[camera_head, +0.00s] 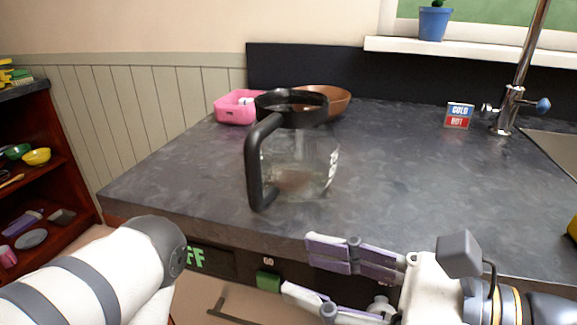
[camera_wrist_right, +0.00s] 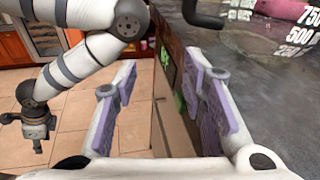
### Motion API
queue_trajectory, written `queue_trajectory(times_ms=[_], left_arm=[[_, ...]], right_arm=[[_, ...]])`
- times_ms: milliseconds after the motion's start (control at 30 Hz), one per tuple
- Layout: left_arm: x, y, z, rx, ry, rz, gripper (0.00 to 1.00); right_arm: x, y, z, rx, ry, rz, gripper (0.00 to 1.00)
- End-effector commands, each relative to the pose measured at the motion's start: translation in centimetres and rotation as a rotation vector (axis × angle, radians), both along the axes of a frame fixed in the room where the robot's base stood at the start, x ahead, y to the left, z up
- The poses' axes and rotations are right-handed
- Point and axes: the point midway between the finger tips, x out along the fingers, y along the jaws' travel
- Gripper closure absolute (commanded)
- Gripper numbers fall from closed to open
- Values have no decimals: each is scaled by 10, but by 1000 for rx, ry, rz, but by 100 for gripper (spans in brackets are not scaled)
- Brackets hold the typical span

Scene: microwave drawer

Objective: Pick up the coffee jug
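The coffee jug (camera_head: 312,165) is clear glass with a black rim and a black handle (camera_head: 256,165). It stands upright on the dark counter near the front edge, its handle facing left and toward me. My right gripper (camera_head: 300,265) is open and empty, below and in front of the jug at the counter's front edge. In the right wrist view the open fingers (camera_wrist_right: 160,95) have nothing between them. Part of the jug's glass with white volume marks (camera_wrist_right: 290,40) shows at the upper right there. My left gripper (camera_wrist_right: 36,130) shows small in the right wrist view; its fingers are unclear.
A pink container (camera_head: 236,107) and a brown bowl (camera_head: 335,102) are behind the jug. A cold/hot sign (camera_head: 458,115) and a tap (camera_head: 505,110) are at the right. The counter (camera_head: 400,170) right of the jug is clear. A red shelf (camera_head: 50,180) stands left.

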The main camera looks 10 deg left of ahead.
Motion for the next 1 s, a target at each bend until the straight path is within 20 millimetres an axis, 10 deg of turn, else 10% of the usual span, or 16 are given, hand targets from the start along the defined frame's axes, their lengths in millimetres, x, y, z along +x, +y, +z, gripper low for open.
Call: queue_trajectory(times_ms=[100, 233, 1000], left_arm=[[-6, -1, -5, -2, 19, -1, 70], [-6, -1, -5, -4, 20, -2, 70], [6, -1, 9, -4, -21, -1, 70]], right_arm=[[20, -21, 55, 135, 14, -61, 62], [25, -24, 81, 188, 16, -73, 62], [56, 87, 83, 188, 15, -78, 62]])
